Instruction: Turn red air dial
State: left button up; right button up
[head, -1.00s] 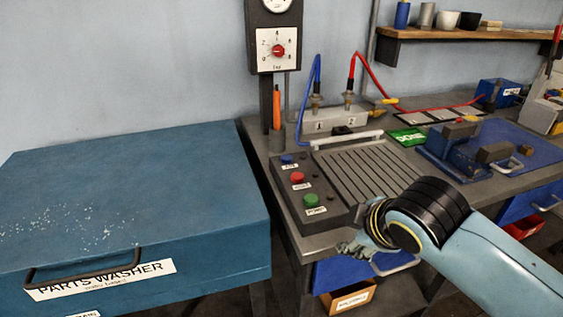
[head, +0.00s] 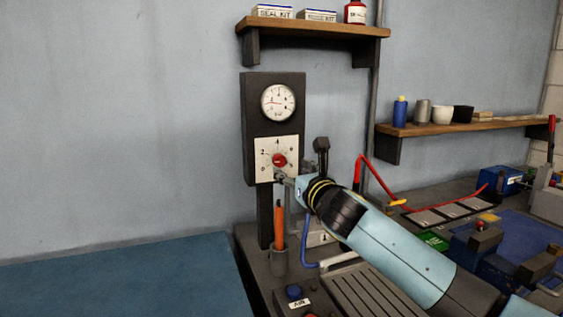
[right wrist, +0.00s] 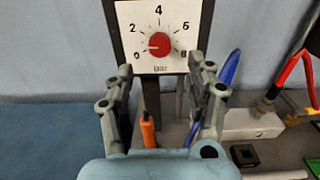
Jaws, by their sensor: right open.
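The red air dial (head: 279,160) sits at the middle of a white numbered plate (head: 265,172) on a dark upright panel, below a round white gauge (head: 278,102). In the right wrist view the red dial (right wrist: 159,45) shows ahead of the fingertips, its pale mark pointing left, near the 0 and 2. My right gripper (head: 281,176) is just below and in front of the dial in the head view. In the right wrist view its fingers (right wrist: 164,75) are apart with nothing between them, and the dial appears beyond them. My left gripper is not in view.
An orange-handled tool (head: 279,225) stands in a dark cup below the panel. A blue hose (head: 304,245) and red hose (head: 372,185) run nearby. A wooden shelf (head: 315,29) is above. The blue parts washer lid (head: 120,280) lies left, clear.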

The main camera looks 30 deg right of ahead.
aim_at(281, 162)
jog(key=x, duration=0.4)
jog(key=shift+w+f, duration=0.1)
jog(key=x, duration=0.3)
jog(key=shift+w, duration=0.1)
jog(key=shift+c, duration=1.2)
jog(key=c, duration=0.5)
grip_shut()
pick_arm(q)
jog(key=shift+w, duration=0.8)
